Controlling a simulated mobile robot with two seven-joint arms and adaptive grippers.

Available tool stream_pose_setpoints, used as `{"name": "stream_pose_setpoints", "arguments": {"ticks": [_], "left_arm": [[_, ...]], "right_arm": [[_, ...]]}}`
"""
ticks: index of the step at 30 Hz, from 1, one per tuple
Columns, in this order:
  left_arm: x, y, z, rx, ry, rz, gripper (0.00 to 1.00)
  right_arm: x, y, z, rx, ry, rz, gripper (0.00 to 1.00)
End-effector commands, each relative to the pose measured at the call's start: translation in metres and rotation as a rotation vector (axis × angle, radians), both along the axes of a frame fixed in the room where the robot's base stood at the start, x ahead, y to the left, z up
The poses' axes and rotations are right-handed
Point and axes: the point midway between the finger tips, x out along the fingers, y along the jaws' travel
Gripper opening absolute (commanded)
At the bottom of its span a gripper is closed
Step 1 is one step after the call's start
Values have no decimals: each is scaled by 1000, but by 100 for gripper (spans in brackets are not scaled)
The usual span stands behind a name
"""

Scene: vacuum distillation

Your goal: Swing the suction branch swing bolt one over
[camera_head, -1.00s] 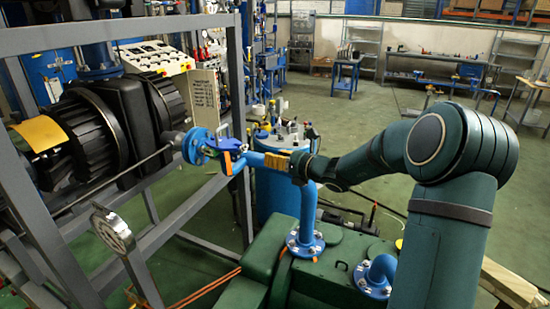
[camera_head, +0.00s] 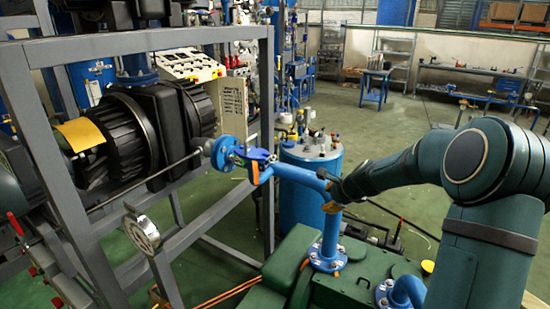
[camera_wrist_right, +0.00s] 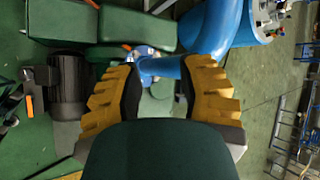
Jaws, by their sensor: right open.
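The blue suction branch pipe (camera_head: 290,173) runs from a blue flange (camera_head: 224,153) on the left to a bend, then down to a flanged foot. Blue fittings with an orange part (camera_head: 256,166) sit beside the flange; I cannot make out the single swing bolts there. My right gripper (camera_head: 332,190) is at the pipe's right part, well to the right of these fittings. In the right wrist view its yellow-padded fingers (camera_wrist_right: 158,75) are spread apart, with blue pipe (camera_wrist_right: 160,68) beyond the gap. Nothing shows held between them. My left gripper is not in view.
A grey frame (camera_head: 180,45) with a black ribbed pump (camera_head: 115,140) stands at left. A round gauge (camera_head: 142,233) is in front of it. A blue drum (camera_head: 311,190) stands behind the pipe. A green machine body (camera_head: 350,285) lies below. Open floor extends behind.

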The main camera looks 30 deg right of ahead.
Motion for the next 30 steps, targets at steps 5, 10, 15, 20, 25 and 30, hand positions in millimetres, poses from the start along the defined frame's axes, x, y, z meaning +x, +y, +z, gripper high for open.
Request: {"name": "stream_pose_setpoints", "arguments": {"ticks": [5, 10, 15, 20, 25, 30], "left_arm": [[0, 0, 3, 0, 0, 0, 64], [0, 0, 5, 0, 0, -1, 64], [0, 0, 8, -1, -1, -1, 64], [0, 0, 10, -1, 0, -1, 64], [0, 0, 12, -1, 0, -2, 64], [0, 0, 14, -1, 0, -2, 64]], "right_arm": [[2, -30, 13, -275, 4, 85, 38], [10, -51, 34, -528, -21, 184, 38], [23, -61, 60, -769, -72, 301, 38], [36, -61, 87, -978, -139, 432, 38], [50, -47, 112, -1177, -228, 596, 38], [59, -23, 130, -1345, -328, 790, 38]]}}
